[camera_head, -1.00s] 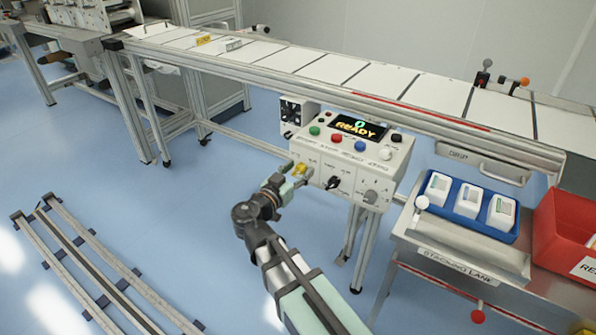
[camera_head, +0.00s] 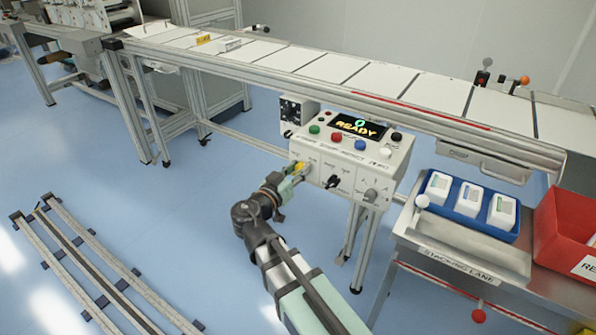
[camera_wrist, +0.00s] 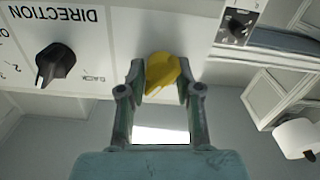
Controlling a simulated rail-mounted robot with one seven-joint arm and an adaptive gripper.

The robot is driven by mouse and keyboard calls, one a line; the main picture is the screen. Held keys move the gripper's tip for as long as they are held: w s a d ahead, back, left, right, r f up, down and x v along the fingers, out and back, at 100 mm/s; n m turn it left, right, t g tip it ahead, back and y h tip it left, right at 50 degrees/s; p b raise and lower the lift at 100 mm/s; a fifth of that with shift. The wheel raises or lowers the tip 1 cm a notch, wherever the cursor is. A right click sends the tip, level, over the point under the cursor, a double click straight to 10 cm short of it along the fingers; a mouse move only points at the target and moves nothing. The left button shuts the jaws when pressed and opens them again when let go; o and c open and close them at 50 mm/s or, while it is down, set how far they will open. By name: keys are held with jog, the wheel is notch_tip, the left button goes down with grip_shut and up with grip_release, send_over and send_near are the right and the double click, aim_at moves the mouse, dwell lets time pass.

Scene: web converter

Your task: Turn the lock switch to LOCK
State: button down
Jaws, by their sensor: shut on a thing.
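The control box (camera_head: 352,148) stands below the conveyor, its display reading READY. The yellow switch knob (camera_wrist: 162,70) is on the box's front face; it also shows small at the left of that face in the head view (camera_head: 299,167). My gripper (camera_wrist: 160,80) is at this face with one finger on each side of the yellow knob, shut on it. The knob appears slightly tilted in the wrist view. Its label is not readable, so I cannot tell which position it points to.
A black DIRECTION knob (camera_wrist: 55,64) sits beside the yellow one. A blue tray (camera_head: 470,228) and a red bin (camera_head: 572,225) stand at the right.

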jog(key=n, duration=0.4)
jog(key=shift+a, duration=0.1)
jog(key=n, duration=0.4)
jog(key=shift+w, duration=0.1)
jog(key=n+p, duration=0.3)
jog(key=n, duration=0.2)
jog(key=shift+a, duration=0.1)
jog(key=shift+f+n+p, duration=0.2)
jog(key=shift+n+p, duration=0.5)
jog(key=shift+n, duration=0.9)
jog(key=shift+f, duration=0.1)
jog(key=c, duration=0.8)
grip_release()
